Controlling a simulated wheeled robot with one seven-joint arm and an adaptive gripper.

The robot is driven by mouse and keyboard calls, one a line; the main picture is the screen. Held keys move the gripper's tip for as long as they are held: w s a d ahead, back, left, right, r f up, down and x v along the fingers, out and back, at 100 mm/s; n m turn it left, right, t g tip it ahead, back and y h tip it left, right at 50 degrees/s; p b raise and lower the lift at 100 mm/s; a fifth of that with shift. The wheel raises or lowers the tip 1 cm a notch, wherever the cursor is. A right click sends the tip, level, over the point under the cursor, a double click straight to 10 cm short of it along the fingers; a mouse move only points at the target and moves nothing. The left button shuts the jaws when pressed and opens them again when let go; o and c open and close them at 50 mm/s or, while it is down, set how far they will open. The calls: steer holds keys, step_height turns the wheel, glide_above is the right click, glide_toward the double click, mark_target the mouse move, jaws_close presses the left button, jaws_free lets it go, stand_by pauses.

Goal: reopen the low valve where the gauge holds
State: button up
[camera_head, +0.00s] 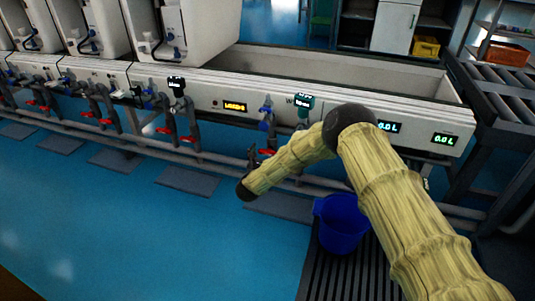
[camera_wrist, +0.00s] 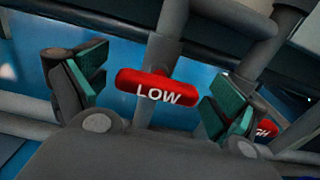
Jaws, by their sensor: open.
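The red low valve handle (camera_wrist: 157,90), lettered LOW, lies crosswise over a grey pipe in the wrist view. My gripper (camera_wrist: 158,95) is open, with one teal-padded finger on each side of the handle and gaps visible between pads and handle. In the head view my gripper (camera_head: 258,158) is small and dark at the pipes below the bench, largely hidden by my arm. A second gauge (camera_head: 177,84) stands further left.
Another red handle (camera_wrist: 266,131), its letters ending in GH, sits beside the right finger, partly hidden. A lit yellow display (camera_head: 234,106) and green 0.0 L displays (camera_head: 445,139) are on the bench front. A blue bucket (camera_head: 341,226) stands on a dark slatted mat. Blue floor is clear at left.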

steer(key=c, duration=1)
steer(key=shift+n, duration=0.3)
steer(key=n+p, duration=0.2)
steer(key=shift+a+r+n, duration=0.1)
steer(key=shift+r+n, duration=0.05)
steer(key=shift+n, duration=0.15)
steer(key=n+p, duration=0.3)
steer(key=n, duration=0.2)
steer(key=shift+a+n, duration=0.1)
steer(key=shift+n, duration=0.2)
steer(key=n+p, duration=0.1)
steer(key=n, duration=0.1)
steer(key=n+p, duration=0.1)
steer(key=n, duration=0.2)
steer(key=shift+w+a+f, duration=0.1)
steer(key=shift+f, duration=0.1)
steer(key=shift+f+n+p, duration=0.15)
steer(key=shift+n+p, duration=0.4)
steer(key=shift+n, duration=1.45)
